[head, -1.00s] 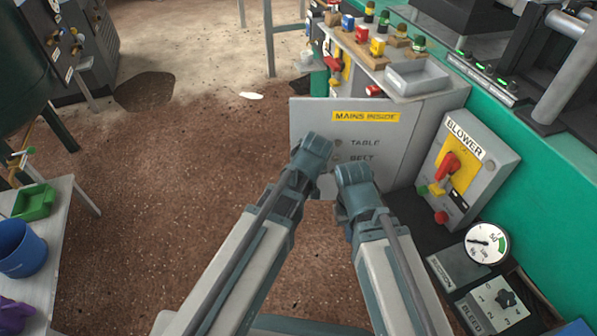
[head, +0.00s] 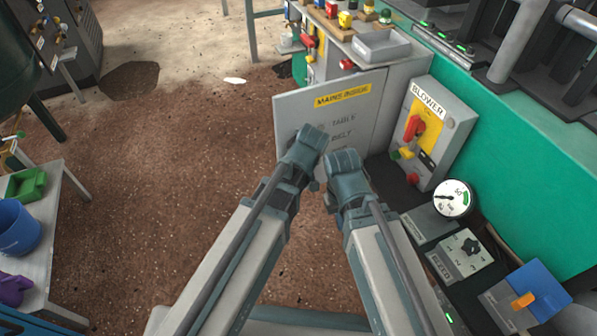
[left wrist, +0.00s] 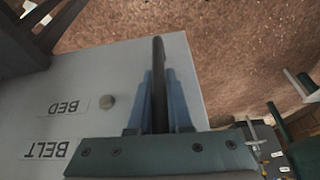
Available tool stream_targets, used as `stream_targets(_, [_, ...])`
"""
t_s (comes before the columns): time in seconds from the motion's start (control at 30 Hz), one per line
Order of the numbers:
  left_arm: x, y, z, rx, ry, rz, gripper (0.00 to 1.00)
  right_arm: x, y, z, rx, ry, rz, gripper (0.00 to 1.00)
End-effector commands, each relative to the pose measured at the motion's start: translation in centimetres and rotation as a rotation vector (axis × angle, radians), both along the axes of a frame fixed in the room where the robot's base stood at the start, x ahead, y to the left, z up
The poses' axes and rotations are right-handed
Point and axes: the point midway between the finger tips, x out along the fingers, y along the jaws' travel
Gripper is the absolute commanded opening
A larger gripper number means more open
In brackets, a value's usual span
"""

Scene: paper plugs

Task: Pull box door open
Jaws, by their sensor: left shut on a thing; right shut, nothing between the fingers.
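The grey box door (head: 296,112) bears a yellow "MAINS INSIDE" label and stands at an angle, its left edge jutting out past the cabinet (head: 404,80). Black "TABLE" and "BELT" lettering shows on it. My left gripper (head: 313,138) is at the door's face. In the left wrist view, my left gripper (left wrist: 158,95) is shut on a dark upright handle (left wrist: 158,52), beside the upside-down "BED" and "BELT" labels on the door (left wrist: 112,75). The head view hides the handle. My right gripper (head: 343,162) is shut and empty, close in front of the door's lower right.
The "BLOWER" switch box (head: 452,125) stands right of the door, with a round gauge (head: 453,198) and a dial panel (head: 468,252) nearer. A table (head: 65,215) with a blue bucket (head: 18,228) is at left. The brown floor between is clear.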

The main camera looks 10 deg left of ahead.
Motion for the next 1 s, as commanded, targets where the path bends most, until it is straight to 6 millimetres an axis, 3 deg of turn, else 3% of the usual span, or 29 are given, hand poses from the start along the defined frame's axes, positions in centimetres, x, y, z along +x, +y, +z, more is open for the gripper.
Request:
stream_targets(0.23, [-0.5, 0.6, -0.1, 0.009, 0.008, 0.007, 0.0, 0.0, 0.0, 0.0, 0.0, 0.0, 0.0, 0.0])
stream_targets(0.27, [-0.6, 0.6, -0.1, 0.009, 0.008, 0.007, 0.23, 0.0, 0.0, 0.0, 0.0, 0.0, 0.0, 0.0])
stream_targets(0.4, [-0.5, 0.4, -0.1, 0.008, 0.006, 0.005, 0.47, 0.0, 0.0, 0.0, 0.0, 0.0, 0.0, 0.0])
stream_targets(0.77, [-0.3, 0.3, 0.2, 0.004, 0.004, 0.003, 0.47, 0.0, 0.0, 0.2, 0.0, 0.0, 0.0, 0.0])
stream_targets(1.0, [-0.5, 0.7, 2.0, 0.003, 0.004, 0.003, 0.47, 0.0, 0.0, 2.0, -0.002, 0.0, -0.003, 0.0])
